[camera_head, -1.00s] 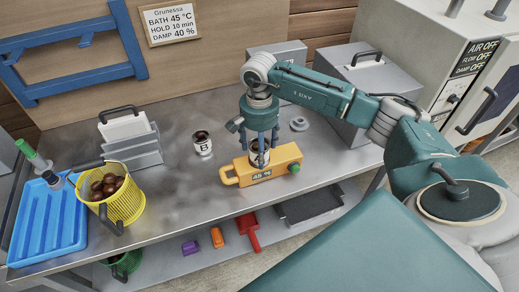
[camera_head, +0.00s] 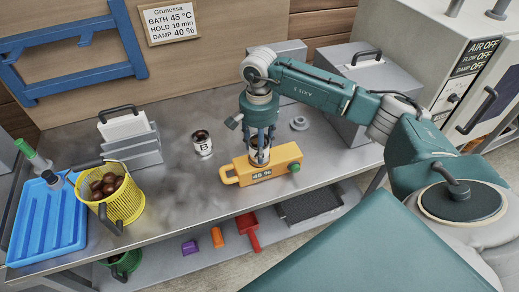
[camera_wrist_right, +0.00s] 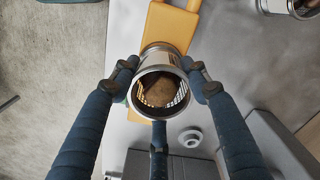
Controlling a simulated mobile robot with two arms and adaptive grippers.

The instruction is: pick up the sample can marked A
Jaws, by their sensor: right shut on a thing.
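My right gripper (camera_head: 258,150) is shut on a metal sample can (camera_head: 259,158) at the orange-yellow meter (camera_head: 284,157). In the right wrist view the fingers (camera_wrist_right: 160,92) press on both sides of the can, whose open top shows brown contents (camera_wrist_right: 158,90). Its letter is hidden, and I cannot tell whether its base is clear of the meter. Another can, marked B (camera_head: 203,147), stands upright on the bench to the left; it also shows at the top right of the wrist view (camera_wrist_right: 277,6). My left gripper is not in view.
A yellow basket of chestnuts (camera_head: 124,205) and a blue tray (camera_head: 45,222) stand at the left. A grey rack (camera_head: 140,150) is behind them. A small round grey piece (camera_head: 299,123) and a grey box (camera_head: 370,84) are at the right.

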